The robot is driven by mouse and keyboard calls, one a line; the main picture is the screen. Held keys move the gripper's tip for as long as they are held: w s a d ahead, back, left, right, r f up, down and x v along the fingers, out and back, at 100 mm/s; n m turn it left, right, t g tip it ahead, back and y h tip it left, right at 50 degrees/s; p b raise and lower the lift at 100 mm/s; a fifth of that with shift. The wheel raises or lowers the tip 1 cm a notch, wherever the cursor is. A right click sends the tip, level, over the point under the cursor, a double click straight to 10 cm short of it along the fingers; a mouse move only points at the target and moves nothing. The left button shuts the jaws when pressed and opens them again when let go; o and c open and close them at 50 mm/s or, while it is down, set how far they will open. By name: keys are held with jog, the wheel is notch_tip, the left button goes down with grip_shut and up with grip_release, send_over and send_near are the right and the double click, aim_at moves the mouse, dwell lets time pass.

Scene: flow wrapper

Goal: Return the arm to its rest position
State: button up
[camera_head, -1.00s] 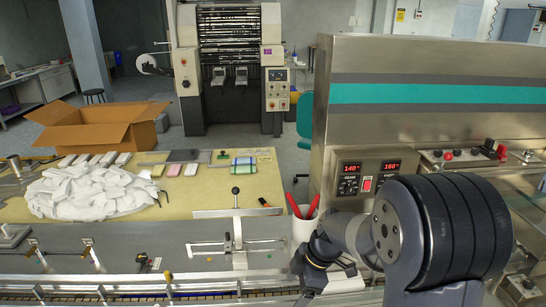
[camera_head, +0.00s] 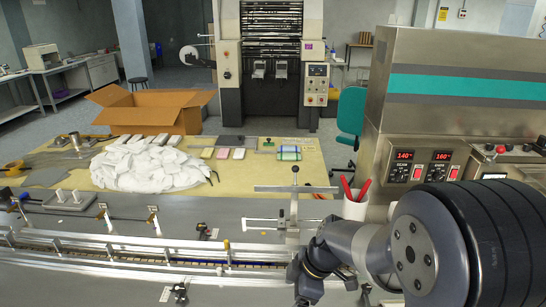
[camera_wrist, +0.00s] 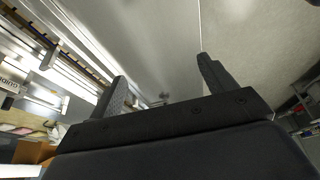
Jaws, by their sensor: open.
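My arm shows in the head view at the lower right, folded in front of the flow wrapper (camera_head: 470,80). The end of the arm hangs near the bottom edge, and my gripper's fingers cannot be made out there. In the wrist view my gripper (camera_wrist: 163,82) shows two dark fingers spread wide apart with nothing between them. Behind the fingers is a plain grey metal surface.
A conveyor with rails (camera_head: 120,247) runs along the front. Behind it a table (camera_head: 318,165) holds a heap of white packs (camera_head: 145,165) and several small blocks. A cardboard box (camera_head: 150,112) stands behind. A white cup with red-handled tools (camera_head: 356,207) is close beside my arm.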

jog(key=shift+w+d+f, duration=0.1)
jog(key=shift+d+f, duration=0.05)
jog(key=shift+f, duration=1.15)
jog(key=shift+w+d+f, duration=0.1)
jog(key=shift+d+f, duration=0.05)
jog(key=shift+f, duration=1.15)
jog(key=shift+r, duration=0.15)
